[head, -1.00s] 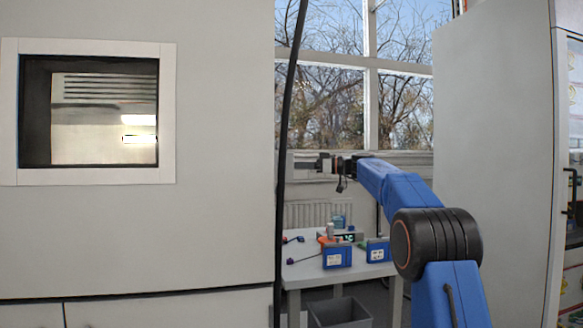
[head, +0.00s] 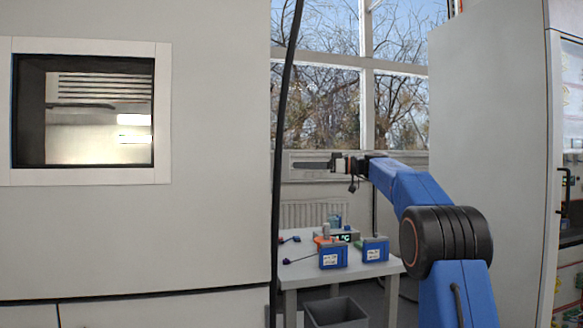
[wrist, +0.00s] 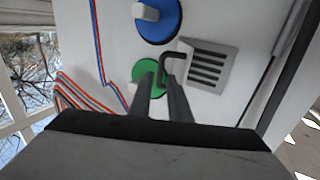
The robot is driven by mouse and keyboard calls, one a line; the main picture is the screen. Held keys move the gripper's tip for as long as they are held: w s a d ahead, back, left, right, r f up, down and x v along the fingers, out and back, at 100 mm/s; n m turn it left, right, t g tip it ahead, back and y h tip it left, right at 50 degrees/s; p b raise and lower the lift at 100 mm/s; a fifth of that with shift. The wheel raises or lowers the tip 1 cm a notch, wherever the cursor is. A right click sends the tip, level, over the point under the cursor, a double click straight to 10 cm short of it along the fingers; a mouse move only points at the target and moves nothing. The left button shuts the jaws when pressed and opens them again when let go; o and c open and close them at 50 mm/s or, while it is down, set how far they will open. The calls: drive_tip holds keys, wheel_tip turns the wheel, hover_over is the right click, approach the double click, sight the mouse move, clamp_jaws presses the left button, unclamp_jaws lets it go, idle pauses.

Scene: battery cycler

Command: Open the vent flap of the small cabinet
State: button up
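In the wrist view a pale cabinet panel carries the vent flap (wrist: 208,67), a grey slotted plate that looks flat against the panel. A dark bent handle (wrist: 172,57) sticks out at its left side. My gripper (wrist: 162,80) points at the panel just left of the flap. Its two dark fingers stand apart with a gap, and the lower end of the handle shows at or between the fingertips. I cannot tell whether they touch it. In the head view my gripper (head: 316,165) is seen side-on before the window; the small cabinet's front cannot be made out there.
A blue round knob (wrist: 158,20) sits above the fingers, and a green one (wrist: 146,72) is partly hidden behind them. Red and blue cables (wrist: 97,45) run at left. A white table (head: 305,273) holds blue boxes, with a grey bin (head: 337,312) below. Large cabinets flank both sides.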

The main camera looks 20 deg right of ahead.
drive_tip(key=v, duration=1.1)
drive_tip(key=shift+s+d, duration=0.2)
drive_tip(key=shift+d, duration=0.15)
drive_tip(key=s+a+f+m+g+h, duration=0.1)
drive_tip(key=s+a+f+m+h, duration=0.3)
drive_tip(key=s+a+f, duration=0.6)
drive_tip(key=s+a+f+m+g+h, duration=0.1)
drive_tip(key=s+a+f+m+h, duration=0.35)
drive_tip(key=s+a+f, duration=0.55)
drive_tip(key=s+d+f+m+h, duration=0.1)
drive_tip(key=s+d+f+h, duration=0.1)
drive_tip(key=s+f, duration=0.6)
drive_tip(key=s+d+f+m+h, duration=0.2)
drive_tip(key=s+f, duration=0.7)
drive_tip(key=s, duration=0.5)
drive_tip(key=s+d+f+m+h, duration=0.1)
drive_tip(key=s+d+f+h, duration=0.2)
drive_tip(key=s+f, duration=0.6)
drive_tip(key=shift+s+d+f+g+h, duration=0.15)
drive_tip(key=shift+s+d+g+h, duration=0.25)
drive_tip(key=shift+s, duration=0.65)
drive_tip(key=shift+a+m, duration=0.1)
drive_tip(key=shift+m, duration=0.15)
